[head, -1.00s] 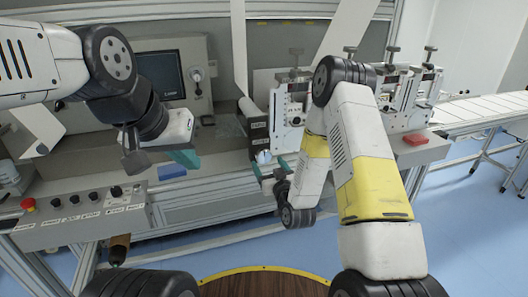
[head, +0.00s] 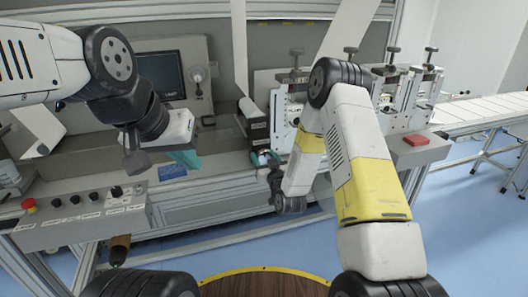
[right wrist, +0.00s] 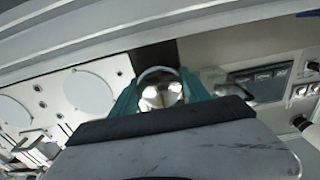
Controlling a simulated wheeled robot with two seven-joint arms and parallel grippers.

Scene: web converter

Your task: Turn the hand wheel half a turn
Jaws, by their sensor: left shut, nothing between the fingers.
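A shiny round metal part, which looks like the hand wheel's knob (right wrist: 160,92), sits between the teal fingers of my right gripper (right wrist: 160,84) in the right wrist view. The fingers flank it closely on both sides; I cannot tell whether they press on it. In the head view the knob (head: 264,157) is small, at the front of the machine below a dark labelled block, and my right gripper (head: 259,166) is at it, partly hidden. My left gripper (head: 186,159) is shut and empty above the machine's front ledge, well to the left.
A control panel (head: 82,217) with a red stop button (head: 29,204) and dark knobs is at the left. A blue block (head: 172,172) lies on the ledge under my left gripper.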

